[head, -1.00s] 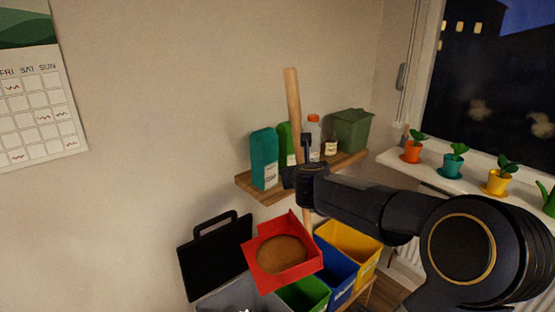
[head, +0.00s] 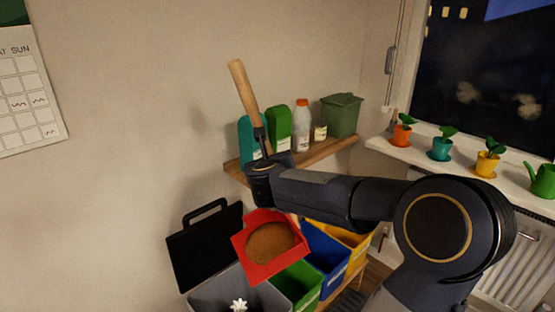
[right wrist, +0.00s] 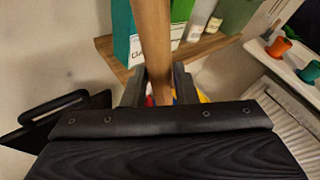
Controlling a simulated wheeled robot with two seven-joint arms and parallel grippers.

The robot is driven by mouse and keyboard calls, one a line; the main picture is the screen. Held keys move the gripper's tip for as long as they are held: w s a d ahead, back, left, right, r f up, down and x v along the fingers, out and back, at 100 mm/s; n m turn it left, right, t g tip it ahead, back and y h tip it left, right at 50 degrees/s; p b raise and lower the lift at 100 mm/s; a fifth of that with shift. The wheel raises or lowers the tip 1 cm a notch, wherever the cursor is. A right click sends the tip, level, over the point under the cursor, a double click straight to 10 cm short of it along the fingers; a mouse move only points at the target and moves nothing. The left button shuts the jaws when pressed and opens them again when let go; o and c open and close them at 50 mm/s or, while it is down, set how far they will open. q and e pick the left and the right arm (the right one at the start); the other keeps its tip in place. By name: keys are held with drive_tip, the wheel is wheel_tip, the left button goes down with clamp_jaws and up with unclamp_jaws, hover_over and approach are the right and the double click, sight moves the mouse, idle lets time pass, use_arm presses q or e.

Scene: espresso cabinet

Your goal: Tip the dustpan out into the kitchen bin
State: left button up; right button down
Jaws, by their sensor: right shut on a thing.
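A red dustpan (head: 262,272) with a pile of brown crumbs (head: 270,243) hangs over the bins, tilted slightly. Its long wooden handle (head: 243,90) rises above my right gripper (head: 262,160), which is shut on it. The handle (right wrist: 153,45) also runs between the fingers in the right wrist view. Below and left is a grey bin (head: 215,292) with a black lid (head: 206,247) standing open against the wall; a crumpled white thing (head: 239,305) lies in it. The dustpan overlaps the grey bin's right rear part in the picture. My left gripper is not seen.
Green (head: 306,300), blue (head: 318,243) and yellow (head: 355,239) bins stand to the right. A shelf (head: 318,153) behind holds teal and green boxes, a bottle, a jar and a green caddy (head: 342,115). Potted plants line the windowsill (head: 400,153).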

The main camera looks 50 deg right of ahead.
drive_tip(key=shift+w+a+f+n+t+h+b, duration=0.4)
drive_tip(key=shift+w+a+f+n+h+b, duration=1.35)
drive_tip(key=shift+a+f, duration=3.35)
drive_tip(key=shift+w+a+f+n+t+h+b, duration=0.35)
drive_tip(key=shift+w+a+f+n+b, duration=1.1)
drive_tip(key=shift+w+a+f, duration=3.7)
drive_tip(key=w+a+f+n+t+b, duration=0.1)
drive_tip(key=a+f+n+t+b, duration=0.2)
drive_tip(key=f+b, duration=0.9)
drive_tip(key=w+a+f+n+t+b, duration=0.2)
drive_tip(key=a+f+n+b, duration=0.7)
drive_tip(key=a+b, duration=0.5)
drive_tip(key=shift+w+f+t+b, duration=0.4)
drive_tip(key=shift+f+b, duration=0.4)
drive_tip(key=shift+f, duration=0.55)
